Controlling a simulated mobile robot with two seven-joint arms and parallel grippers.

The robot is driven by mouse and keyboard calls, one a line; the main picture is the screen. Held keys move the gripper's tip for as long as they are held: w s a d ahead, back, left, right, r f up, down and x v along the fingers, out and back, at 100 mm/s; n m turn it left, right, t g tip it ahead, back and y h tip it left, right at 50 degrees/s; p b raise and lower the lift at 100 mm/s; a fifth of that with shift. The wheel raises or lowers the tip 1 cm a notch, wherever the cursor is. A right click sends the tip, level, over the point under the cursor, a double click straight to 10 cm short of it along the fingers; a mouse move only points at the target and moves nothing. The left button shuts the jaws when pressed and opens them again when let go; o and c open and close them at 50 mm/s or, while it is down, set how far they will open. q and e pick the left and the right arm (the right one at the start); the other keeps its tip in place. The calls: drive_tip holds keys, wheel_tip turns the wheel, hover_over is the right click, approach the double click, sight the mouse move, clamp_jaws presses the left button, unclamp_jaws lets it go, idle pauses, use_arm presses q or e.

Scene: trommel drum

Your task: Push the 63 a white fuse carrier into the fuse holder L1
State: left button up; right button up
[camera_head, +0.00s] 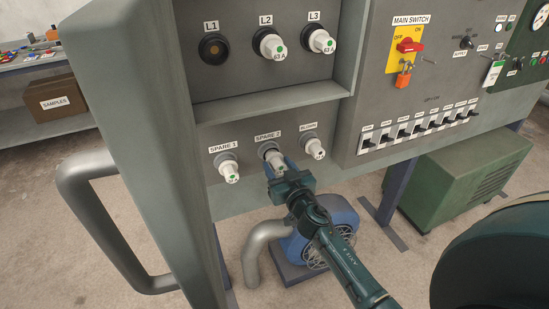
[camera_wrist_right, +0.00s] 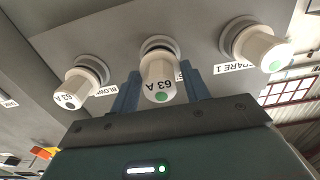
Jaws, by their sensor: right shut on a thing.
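The fuse holder L1 (camera_head: 213,48) is an open dark round socket at the panel's upper left, with no carrier in it. A white 63 A fuse carrier with a green dot sits at the SPARE 2 position; it shows in the right wrist view (camera_wrist_right: 159,78). My right gripper (camera_head: 277,169) is shut on this carrier, with a blue finger on each side of it (camera_wrist_right: 160,92). In the head view the gripper partly hides the carrier. The carrier appears to be still at its holder. My left gripper is not in view.
White carriers sit at SPARE 1 (camera_head: 230,172), BLOWN (camera_head: 315,148), L2 (camera_head: 272,46) and L3 (camera_head: 321,41). A ledge (camera_head: 270,112) juts out between the upper and lower rows. A red main switch (camera_head: 408,46) and a row of breakers are at right. A grey handle (camera_head: 88,220) is at left.

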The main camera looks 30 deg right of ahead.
sight(281, 170)
drive_tip(key=shift+s+a, duration=0.1)
drive_tip(key=shift+s, duration=2)
drive_tip(key=shift+s, duration=0.1)
drive_tip(key=shift+s+a, duration=0.15)
drive_tip(key=shift+s, duration=2.25)
drive_tip(key=s+a+r+y, duration=0.1)
drive_tip(key=s+a+r, duration=0.7)
drive_tip(key=s, duration=0.1)
drive_tip(key=shift+r+n, duration=0.3)
